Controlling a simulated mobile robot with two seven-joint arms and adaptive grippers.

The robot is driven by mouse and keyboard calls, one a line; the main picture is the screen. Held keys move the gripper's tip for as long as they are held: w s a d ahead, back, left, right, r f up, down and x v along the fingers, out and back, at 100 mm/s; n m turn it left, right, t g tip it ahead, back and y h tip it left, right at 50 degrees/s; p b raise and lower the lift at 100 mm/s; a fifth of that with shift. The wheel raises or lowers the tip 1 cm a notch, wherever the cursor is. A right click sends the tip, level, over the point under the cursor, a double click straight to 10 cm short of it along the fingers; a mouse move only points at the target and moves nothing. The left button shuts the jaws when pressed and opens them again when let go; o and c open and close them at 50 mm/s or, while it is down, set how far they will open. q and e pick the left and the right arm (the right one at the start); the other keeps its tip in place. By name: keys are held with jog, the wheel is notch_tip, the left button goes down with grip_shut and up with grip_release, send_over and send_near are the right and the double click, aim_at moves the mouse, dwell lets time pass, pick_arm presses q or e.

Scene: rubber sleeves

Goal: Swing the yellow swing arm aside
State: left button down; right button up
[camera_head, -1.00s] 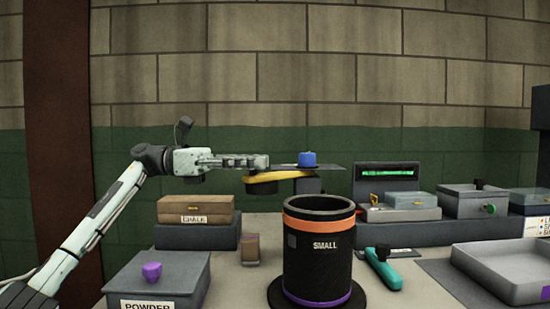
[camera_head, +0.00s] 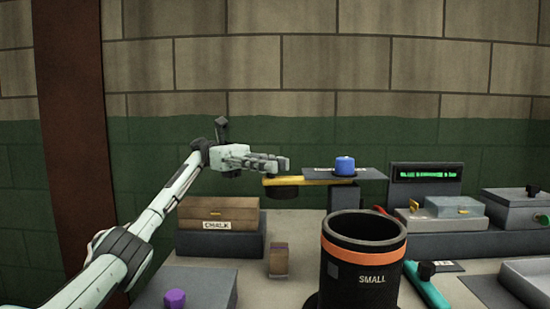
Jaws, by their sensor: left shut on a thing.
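The yellow swing arm (camera_head: 310,180) is a narrow bar in the middle of the head view, above the table. Its right part passes under a thin grey plate and meets a dark post (camera_head: 343,196). A dark round part (camera_head: 282,193) hangs under its left end. My left gripper (camera_head: 284,163) reaches in from the left, with its fingers at the arm's left end. It is shut on the yellow swing arm, though the exact contact is hard to see. My right gripper is out of view.
A blue knob (camera_head: 345,166) sits on the grey plate (camera_head: 365,174). The black "SMALL" cylinder (camera_head: 340,280) stands in front. A chalk box (camera_head: 217,212) is at left, with a brown block (camera_head: 278,262) nearby. A teal-handled tool (camera_head: 428,288) lies right of the cylinder.

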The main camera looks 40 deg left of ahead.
pick_arm(q)
jog(key=shift+f, duration=0.1)
dwell(0.3)
jog(key=c, duration=1.3)
grip_release()
jog(key=shift+o, duration=0.2)
notch_tip(320, 180, up, 10)
jog(key=shift+r, duration=0.1)
